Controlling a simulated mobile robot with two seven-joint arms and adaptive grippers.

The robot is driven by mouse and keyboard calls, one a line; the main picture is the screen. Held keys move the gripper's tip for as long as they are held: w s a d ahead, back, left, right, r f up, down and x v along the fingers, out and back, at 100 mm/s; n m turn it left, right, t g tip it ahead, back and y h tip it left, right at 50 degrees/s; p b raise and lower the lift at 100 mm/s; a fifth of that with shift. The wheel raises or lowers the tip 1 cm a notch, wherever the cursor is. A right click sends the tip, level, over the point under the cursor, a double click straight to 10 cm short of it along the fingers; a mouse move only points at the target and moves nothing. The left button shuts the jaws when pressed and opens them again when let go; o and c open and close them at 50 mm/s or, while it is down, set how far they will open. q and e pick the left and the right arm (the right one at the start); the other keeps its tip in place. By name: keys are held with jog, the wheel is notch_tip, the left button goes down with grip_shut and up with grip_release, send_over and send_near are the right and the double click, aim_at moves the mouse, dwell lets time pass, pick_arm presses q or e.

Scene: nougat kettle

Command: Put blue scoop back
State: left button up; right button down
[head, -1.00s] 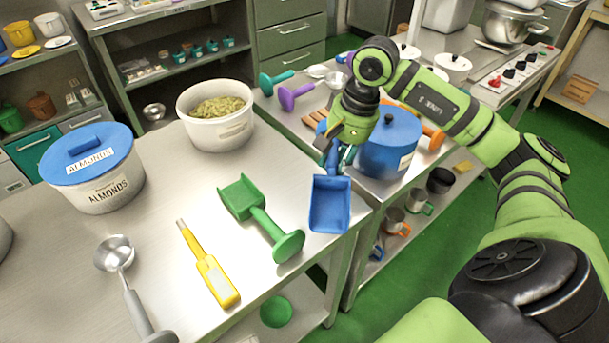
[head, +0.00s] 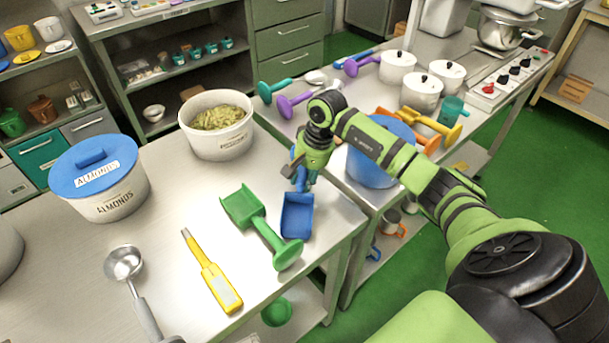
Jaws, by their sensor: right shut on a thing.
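The blue scoop (head: 296,216) is at the right edge of the near steel table, its pan hanging down beside the green scoop. My right gripper (head: 302,180) is shut on the blue scoop's handle, above the pan. Whether the pan touches the table cannot be told. The handle is mostly hidden by the gripper. My left gripper is not in view.
A green scoop (head: 262,226), a yellow thermometer-like tool (head: 211,272) and a metal ladle (head: 124,264) lie on the near table. A white tub of nuts (head: 217,143) and a blue-lidded almonds tub (head: 97,190) stand behind. A blue pot (head: 370,168) is on the back table.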

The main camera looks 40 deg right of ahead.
jog(key=shift+f, duration=0.2)
jog(key=c, duration=0.9)
grip_release()
jog(key=shift+r, duration=0.1)
jog(key=shift+o, duration=0.2)
jog(key=shift+r, duration=0.3)
jog(key=b+v, duration=0.2)
jog(key=v, duration=0.9)
jog(key=shift+r, duration=0.3)
jog(key=shift+s+d, duration=0.1)
